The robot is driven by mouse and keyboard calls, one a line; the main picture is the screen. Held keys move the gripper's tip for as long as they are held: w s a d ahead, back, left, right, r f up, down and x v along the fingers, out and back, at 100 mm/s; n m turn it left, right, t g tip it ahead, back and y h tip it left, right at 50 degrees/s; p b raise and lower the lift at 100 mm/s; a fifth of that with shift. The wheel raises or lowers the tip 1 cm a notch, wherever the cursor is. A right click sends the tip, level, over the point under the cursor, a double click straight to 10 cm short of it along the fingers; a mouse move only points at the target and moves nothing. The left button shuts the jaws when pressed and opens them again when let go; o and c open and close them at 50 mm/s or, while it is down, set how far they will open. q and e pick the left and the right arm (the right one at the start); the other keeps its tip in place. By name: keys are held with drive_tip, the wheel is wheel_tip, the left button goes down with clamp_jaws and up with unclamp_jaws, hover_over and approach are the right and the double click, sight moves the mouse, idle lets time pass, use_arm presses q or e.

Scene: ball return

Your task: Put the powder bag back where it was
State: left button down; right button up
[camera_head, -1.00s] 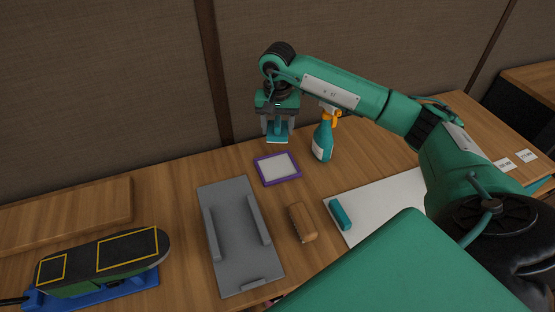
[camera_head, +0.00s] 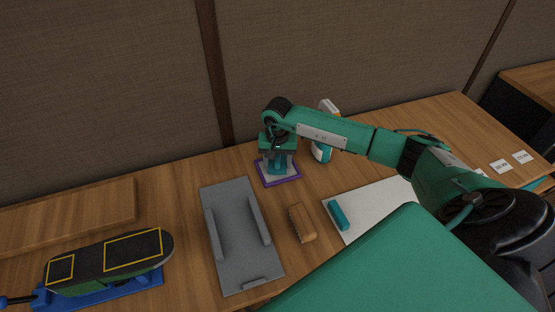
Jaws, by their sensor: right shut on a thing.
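My right gripper (camera_head: 280,170) points down over a small square tray with a purple rim (camera_head: 283,182) and a pale inside. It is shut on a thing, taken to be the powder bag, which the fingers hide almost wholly. The gripper's tip is low at the tray, and part of the pale inside shows around it. I cannot tell whether the bag touches the tray. My left gripper is not in view.
A spray bottle (camera_head: 322,152) stands close behind my right forearm, partly hidden. A grey fixture (camera_head: 236,245), a wooden brush (camera_head: 302,223) and a teal block (camera_head: 338,214) on a white sheet (camera_head: 373,205) are nearer. A black-topped device (camera_head: 110,262) lies left.

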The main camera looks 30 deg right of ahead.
sight(277, 157)
drive_tip(key=shift+f, duration=0.1)
drive_tip(key=o, duration=0.9)
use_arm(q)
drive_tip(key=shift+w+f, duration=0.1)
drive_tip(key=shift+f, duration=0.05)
use_arm(e)
drive_tip(key=shift+r, duration=0.3)
wheel_tip(277, 157, up, 7)
drive_tip(key=shift+f+b, duration=0.15)
drive_tip(key=shift+b, duration=0.9)
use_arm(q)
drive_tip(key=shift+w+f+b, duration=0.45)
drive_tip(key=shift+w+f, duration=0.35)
use_arm(e)
wheel_tip(277, 157, up, 5)
